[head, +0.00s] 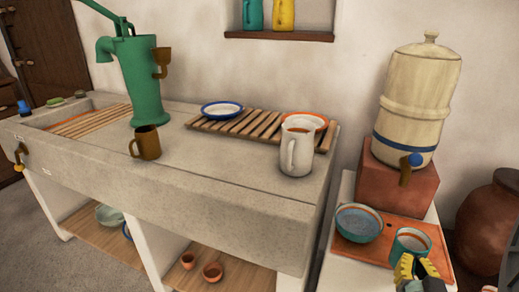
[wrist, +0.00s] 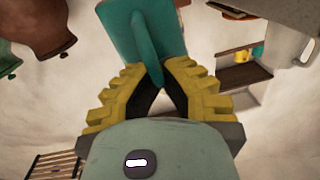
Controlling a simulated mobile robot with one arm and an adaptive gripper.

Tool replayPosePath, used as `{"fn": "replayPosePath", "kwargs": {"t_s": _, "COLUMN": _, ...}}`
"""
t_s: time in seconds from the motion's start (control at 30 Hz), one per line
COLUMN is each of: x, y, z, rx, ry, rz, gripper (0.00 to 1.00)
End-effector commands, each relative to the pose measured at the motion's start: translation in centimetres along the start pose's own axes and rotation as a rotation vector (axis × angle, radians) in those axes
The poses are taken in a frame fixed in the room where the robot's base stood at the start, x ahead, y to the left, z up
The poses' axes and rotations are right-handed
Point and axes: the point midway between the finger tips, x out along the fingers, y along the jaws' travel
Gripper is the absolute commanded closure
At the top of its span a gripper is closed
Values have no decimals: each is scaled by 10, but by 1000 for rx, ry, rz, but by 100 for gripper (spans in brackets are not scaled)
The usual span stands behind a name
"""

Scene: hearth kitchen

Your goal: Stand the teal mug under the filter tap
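The teal mug (head: 408,246) is upright at the lower right of the head view, over or on the terracotta tray (head: 375,254); I cannot tell whether it touches. My gripper (head: 418,268) is at its near side. In the wrist view the yellow fingers (wrist: 166,80) close in around the handle of the mug (wrist: 118,32), and they look shut on it. The cream water filter (head: 415,95) stands on a terracotta block (head: 385,190). Its tap (head: 405,173), with a blue knob, hangs over the tray's back part, behind the mug.
A teal bowl (head: 360,223) sits on the tray left of the mug. A white jug (head: 297,150), slatted rack (head: 240,124), brown mug (head: 146,143) and green pump (head: 138,80) stand on the stone counter. A large brown jar (head: 488,220) is at the right.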

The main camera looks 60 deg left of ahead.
Motion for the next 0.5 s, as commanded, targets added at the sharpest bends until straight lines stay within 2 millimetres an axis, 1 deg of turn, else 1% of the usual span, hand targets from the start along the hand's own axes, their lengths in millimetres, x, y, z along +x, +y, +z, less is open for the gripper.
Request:
{"fn": "replayPosePath", "kwargs": {"t_s": 0.03, "x": 3, "y": 4, "z": -29, "rx": -4, "ry": 8, "rz": 24, "gripper": 100}}
{"fn": "replayPosePath", "kwargs": {"t_s": 0.17, "x": 8, "y": 22, "z": -78, "rx": -13, "ry": 18, "rz": 111, "gripper": 100}}
{"fn": "replayPosePath", "kwargs": {"t_s": 0.2, "x": 10, "y": 27, "z": -94, "rx": -16, "ry": 23, "rz": 137, "gripper": 100}}
{"fn": "replayPosePath", "kwargs": {"t_s": 0.27, "x": 11, "y": 37, "z": -116, "rx": -19, "ry": 26, "rz": 181, "gripper": 100}}
{"fn": "replayPosePath", "kwargs": {"t_s": 0.3, "x": 12, "y": 43, "z": -131, "rx": -20, "ry": 29, "rz": 208, "gripper": 100}}
{"fn": "replayPosePath", "kwargs": {"t_s": 0.37, "x": 12, "y": 52, "z": -153, "rx": -22, "ry": 33, "rz": 251, "gripper": 100}}
{"fn": "replayPosePath", "kwargs": {"t_s": 0.5, "x": 12, "y": 73, "z": -206, "rx": -23, "ry": 46, "rz": 350, "gripper": 100}}
